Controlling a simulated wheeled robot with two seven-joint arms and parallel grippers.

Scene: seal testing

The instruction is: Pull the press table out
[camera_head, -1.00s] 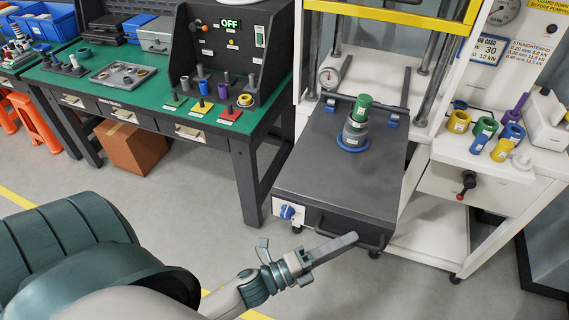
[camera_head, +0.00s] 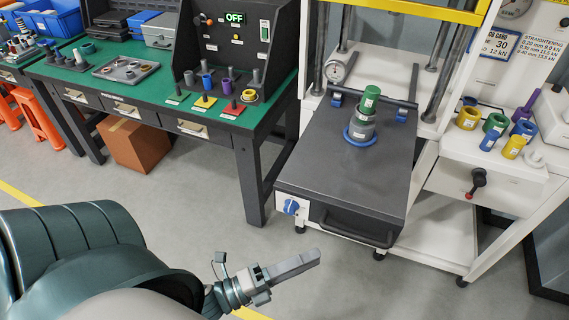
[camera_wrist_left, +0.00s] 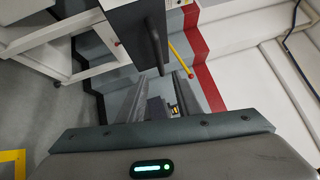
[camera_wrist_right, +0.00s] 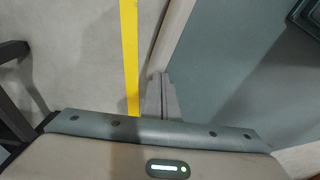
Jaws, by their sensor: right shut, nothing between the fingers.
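The press table (camera_head: 350,180) is a dark grey slab that stands out in front of the white press frame, with two rails behind it. A blue ring, grey parts and a green cylinder (camera_head: 370,97) are stacked on it. The handle also shows in the left wrist view (camera_wrist_left: 155,42), beyond the fingers. My right gripper (camera_wrist_right: 161,80) is shut and empty in the right wrist view.
A green workbench (camera_head: 200,105) with coloured parts and a panel reading OFF stands at left, a cardboard box (camera_head: 135,145) under it. At right is a white shelf (camera_head: 480,155) with coloured rings and a red-knobbed lever. The floor in front is clear.

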